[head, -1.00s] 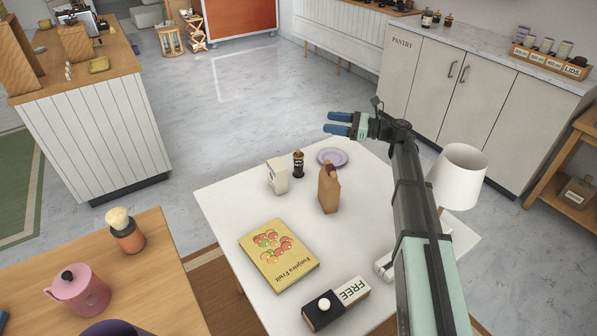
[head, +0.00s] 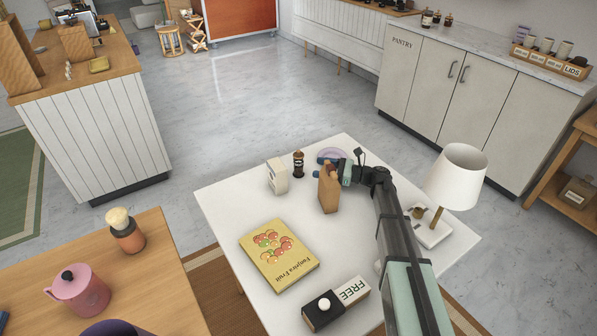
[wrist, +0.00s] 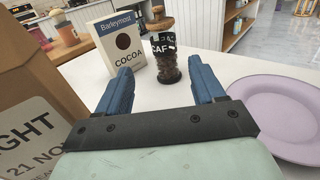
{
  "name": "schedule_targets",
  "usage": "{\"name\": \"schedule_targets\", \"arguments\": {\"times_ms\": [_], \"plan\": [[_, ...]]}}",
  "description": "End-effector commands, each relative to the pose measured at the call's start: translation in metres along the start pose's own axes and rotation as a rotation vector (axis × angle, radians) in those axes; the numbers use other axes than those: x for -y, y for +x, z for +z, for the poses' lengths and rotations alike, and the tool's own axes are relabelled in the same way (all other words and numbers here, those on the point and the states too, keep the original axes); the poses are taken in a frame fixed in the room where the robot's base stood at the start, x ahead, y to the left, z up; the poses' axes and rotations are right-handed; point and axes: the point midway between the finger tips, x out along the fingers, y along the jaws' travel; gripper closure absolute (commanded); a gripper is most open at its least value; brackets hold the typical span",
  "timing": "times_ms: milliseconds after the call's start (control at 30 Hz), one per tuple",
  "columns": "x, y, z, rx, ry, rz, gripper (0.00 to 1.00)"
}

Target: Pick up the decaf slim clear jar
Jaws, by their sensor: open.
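The decaf slim clear jar (wrist: 165,55) stands upright on the white table, with dark beans inside, a dark label reading "CAF" and a brown stopper. It also shows in the head view (head: 298,164), at the back of the table. My gripper (wrist: 166,82) is open and empty, its two blue fingers pointing toward the jar. The jar is beyond the fingertips, roughly between them in the wrist view, and apart from them. In the head view my gripper (head: 325,158) is low over the table, to the right of the jar.
A white cocoa box (wrist: 121,43) stands just left of the jar. A brown paper bag (wrist: 35,105) is close on my gripper's left. A lilac plate (wrist: 285,108) lies on its right. A fruit book (head: 279,255), a FREE box (head: 337,304) and a lamp (head: 456,176) are farther off.

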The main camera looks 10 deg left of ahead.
Motion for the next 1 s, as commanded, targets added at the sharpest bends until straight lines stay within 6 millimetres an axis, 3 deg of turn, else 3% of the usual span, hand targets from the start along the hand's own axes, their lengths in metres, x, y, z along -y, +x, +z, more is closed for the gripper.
{"name": "schedule_targets", "arguments": {"times_ms": [233,667,1000], "plan": [[0.001,0.043,0.001,0.001,0.001,0.001,0.32],[0.002,0.067,0.001,0.0,0.001,0.0,0.32],[0.007,0.107,0.002,0.0,0.0,0.001,0.32]]}}
